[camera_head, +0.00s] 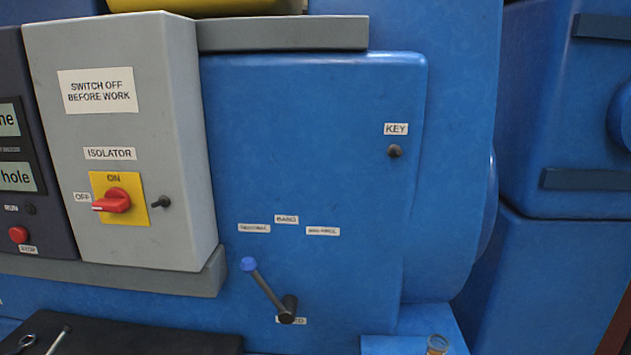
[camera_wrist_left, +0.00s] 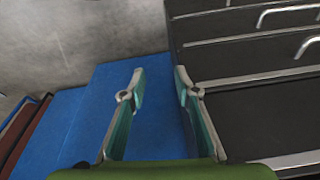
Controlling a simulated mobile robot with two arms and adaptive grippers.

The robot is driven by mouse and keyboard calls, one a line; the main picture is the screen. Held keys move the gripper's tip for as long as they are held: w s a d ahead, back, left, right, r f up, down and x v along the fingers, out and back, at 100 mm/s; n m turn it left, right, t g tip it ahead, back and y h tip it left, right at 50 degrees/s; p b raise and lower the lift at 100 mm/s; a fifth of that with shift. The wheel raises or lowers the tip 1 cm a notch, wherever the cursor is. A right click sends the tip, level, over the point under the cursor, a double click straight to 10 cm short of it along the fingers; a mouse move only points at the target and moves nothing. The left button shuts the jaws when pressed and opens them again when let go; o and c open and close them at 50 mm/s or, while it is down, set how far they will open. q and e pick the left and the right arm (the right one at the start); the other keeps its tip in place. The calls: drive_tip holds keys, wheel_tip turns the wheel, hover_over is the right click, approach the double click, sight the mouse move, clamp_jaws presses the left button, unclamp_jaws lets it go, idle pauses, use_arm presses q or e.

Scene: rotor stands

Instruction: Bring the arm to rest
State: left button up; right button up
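My left gripper (camera_wrist_left: 160,72) shows only in the left wrist view. Its two teal-and-grey fingers are apart and nothing is between them. Behind the fingers is a blue surface (camera_wrist_left: 112,88), and a dark cabinet with metal handles (camera_wrist_left: 262,62) stands to the right. No gripper or arm shows in the head view, and my right gripper is in neither view.
The head view shows a blue machine (camera_head: 300,130) with a blue-knobbed lever (camera_head: 266,286) tilted up-left. A grey isolator box (camera_head: 185,235) carries a red switch (camera_head: 112,200) pointing to OFF. A dark mat (camera_head: 150,340) with metal tools lies lower left.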

use_arm(q)
wheel_tip(320, 180, down, 16)
drive_tip(key=s+b, duration=0.2)
drive_tip(key=s, duration=0.1)
use_arm(e)
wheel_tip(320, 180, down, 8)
drive_tip(key=b, duration=0.5)
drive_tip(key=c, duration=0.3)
use_arm(q)
drive_tip(key=s+a+f+g, duration=0.1)
drive_tip(key=s+f, duration=0.8)
drive_tip(key=f, duration=0.2)
drive_tip(key=s+a+f+g, duration=0.1)
drive_tip(key=s+a+f, duration=0.1)
drive_tip(key=s+f, duration=0.6)
wheel_tip(320, 180, down, 4)
drive_tip(key=shift+s+a, duration=0.25)
drive_tip(key=shift+s, duration=0.1)
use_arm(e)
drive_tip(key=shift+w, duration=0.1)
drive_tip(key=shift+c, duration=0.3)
